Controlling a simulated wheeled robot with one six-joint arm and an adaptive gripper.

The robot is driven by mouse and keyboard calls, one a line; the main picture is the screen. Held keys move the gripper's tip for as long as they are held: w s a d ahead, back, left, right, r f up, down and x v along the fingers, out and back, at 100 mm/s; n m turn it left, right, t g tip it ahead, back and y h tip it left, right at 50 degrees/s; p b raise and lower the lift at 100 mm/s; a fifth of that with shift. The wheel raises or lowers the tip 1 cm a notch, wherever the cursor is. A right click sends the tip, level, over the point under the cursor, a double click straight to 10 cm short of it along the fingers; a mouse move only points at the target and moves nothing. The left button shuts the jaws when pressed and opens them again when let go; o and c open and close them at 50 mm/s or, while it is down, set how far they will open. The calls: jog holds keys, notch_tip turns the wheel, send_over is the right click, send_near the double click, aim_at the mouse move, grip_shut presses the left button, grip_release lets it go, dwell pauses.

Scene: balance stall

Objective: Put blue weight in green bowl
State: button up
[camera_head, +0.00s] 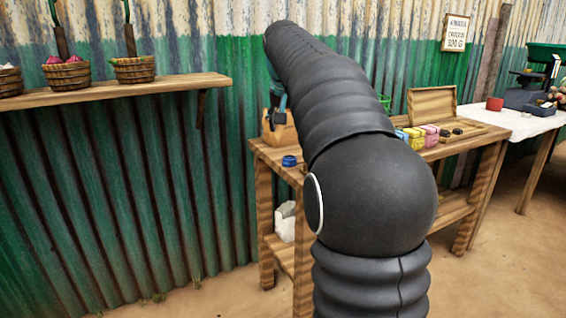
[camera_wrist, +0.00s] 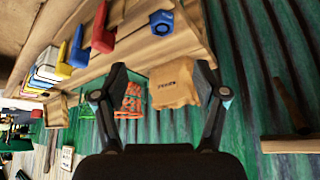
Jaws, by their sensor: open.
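A blue weight (camera_head: 289,161), a short round or many-sided piece, sits on the wooden table near its left end. It also shows in the wrist view (camera_wrist: 162,22) at the top, beyond my fingertips and apart from them. A green mesh bowl (camera_wrist: 128,110) shows in the wrist view beside an orange mesh one, partly hidden by my left finger. In the head view a bit of green mesh (camera_head: 384,102) shows behind my arm. My gripper (camera_wrist: 162,80) is open, with nothing between its fingers. In the head view my arm hides much of the table.
A tan lettered box or bag (camera_wrist: 173,84) stands behind the gap between my fingers. Several coloured blocks (camera_head: 420,136) and an upright wooden board (camera_head: 432,104) stand farther right on the table. A wall shelf (camera_head: 120,90) with baskets is at left.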

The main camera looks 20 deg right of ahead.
aim_at(290, 158)
jog(key=x, duration=0.4)
jog(key=b+x, duration=0.1)
jog(key=x, duration=0.3)
jog(key=b+x, duration=0.1)
jog(key=x, duration=0.3)
jog(key=shift+a+f, duration=0.25)
jog(key=shift+f, duration=0.1)
jog(key=shift+r, duration=0.1)
grip_shut()
